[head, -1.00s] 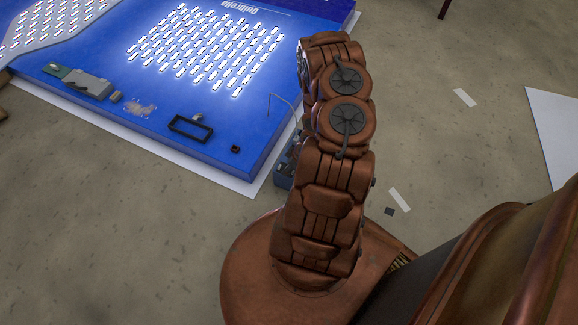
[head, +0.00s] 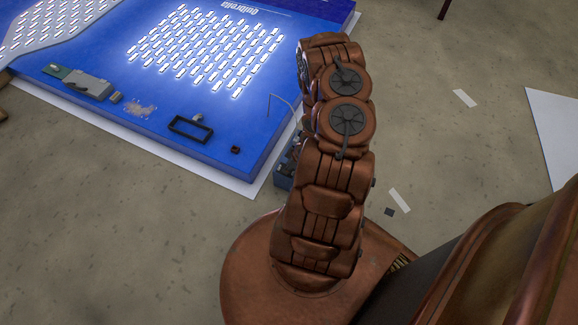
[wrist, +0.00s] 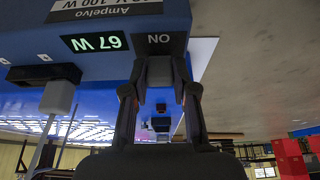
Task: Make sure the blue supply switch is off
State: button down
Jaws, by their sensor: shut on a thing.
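The blue supply (wrist: 30,40) fills the upper left of the wrist view, upside down. In the head view the supply (head: 283,177) shows only as a small blue corner behind my arm. The gripper is hidden there.
The blue lightbox panel (head: 90,35) lies at the upper left, its LED rows (head: 208,48) glowing white. A black frame (head: 190,128) and a grey tool (head: 87,85) lie on it. Bare floor (head: 480,150) is to the right. Red boxes (wrist: 288,160) show in the wrist view.

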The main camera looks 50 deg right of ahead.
jog(key=shift+w+r, duration=0.1)
jog(key=shift+w+a+r+g+h+p, duration=0.15)
jog(key=shift+w+g+h+p, duration=0.25)
jog(key=shift+g+p, duration=0.55)
jog(key=shift+w+a+g+p, duration=0.1)
jog(key=shift+w+g+p, duration=0.1)
jog(key=shift+g+p, duration=0.3)
jog(key=shift+w+g+p, duration=0.15)
jog(key=shift+w+g, duration=0.05)
jog(key=shift+g, duration=0.45)
jog(key=shift+w+a+f+g+h+p, duration=0.15)
jog(key=shift+g+h+p, duration=0.2)
jog(key=shift+g, duration=0.2)
jog(key=shift+w+f+g+h+p, duration=0.15)
jog(key=shift+g+h+p, duration=0.15)
jog(key=shift+g, duration=0.25)
jog(key=shift+w+g, duration=0.1)
jog(key=shift+g, duration=0.8)
jog(key=c, duration=0.9)
grip_release()
